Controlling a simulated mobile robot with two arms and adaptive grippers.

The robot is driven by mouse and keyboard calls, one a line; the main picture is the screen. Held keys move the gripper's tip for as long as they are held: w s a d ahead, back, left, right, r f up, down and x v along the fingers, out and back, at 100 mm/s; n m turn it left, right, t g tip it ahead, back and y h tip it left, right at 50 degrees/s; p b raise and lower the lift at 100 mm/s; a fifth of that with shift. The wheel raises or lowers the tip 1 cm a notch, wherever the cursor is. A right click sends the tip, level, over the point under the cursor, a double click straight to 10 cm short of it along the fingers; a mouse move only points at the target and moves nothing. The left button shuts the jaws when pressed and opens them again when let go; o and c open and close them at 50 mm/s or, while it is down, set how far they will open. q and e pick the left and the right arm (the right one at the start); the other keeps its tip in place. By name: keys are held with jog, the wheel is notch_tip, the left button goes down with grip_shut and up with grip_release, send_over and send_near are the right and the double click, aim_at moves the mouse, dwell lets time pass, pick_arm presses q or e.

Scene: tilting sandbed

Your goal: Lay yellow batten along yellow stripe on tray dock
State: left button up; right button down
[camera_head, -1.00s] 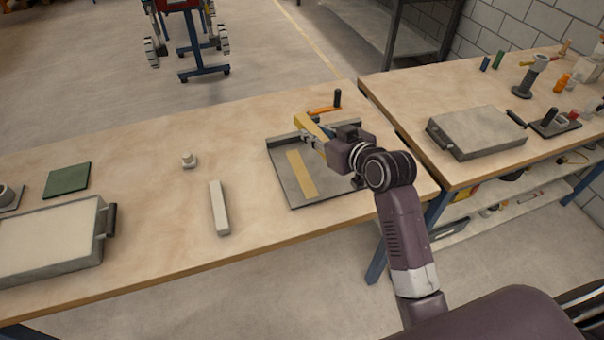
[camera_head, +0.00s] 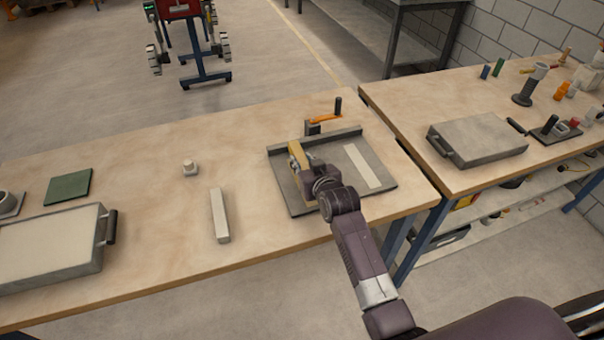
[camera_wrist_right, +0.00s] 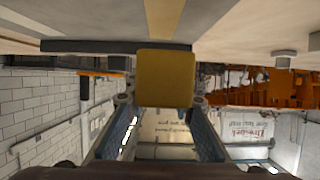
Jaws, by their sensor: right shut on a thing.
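The grey tray dock (camera_head: 290,197) lies near the right end of the front bench, with a raised rim at its far side. My right gripper (camera_head: 304,166) is over its left part, shut on the yellow batten (camera_head: 296,154). In the right wrist view the batten (camera_wrist_right: 167,78) shows end-on between the blue fingers (camera_wrist_right: 165,105). I cannot tell whether the batten touches the tray. My left gripper is not in view.
A pale stripe (camera_head: 362,166) marks the tray's right part. A pale batten (camera_head: 219,215) lies left of the tray. An orange-handled tool (camera_head: 325,118) and black post (camera_head: 338,105) stand behind it. A sand-filled tray (camera_head: 45,250) sits at left.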

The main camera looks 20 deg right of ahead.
jog(key=shift+f, duration=2.85)
jog(key=shift+f, duration=0.1)
jog(key=c, duration=1.7)
grip_release()
jog(key=shift+o, duration=0.2)
jog(key=shift+r, duration=0.2)
jog(key=v, duration=1.2)
jog(key=shift+f, duration=0.1)
jog(key=shift+s, duration=0.1)
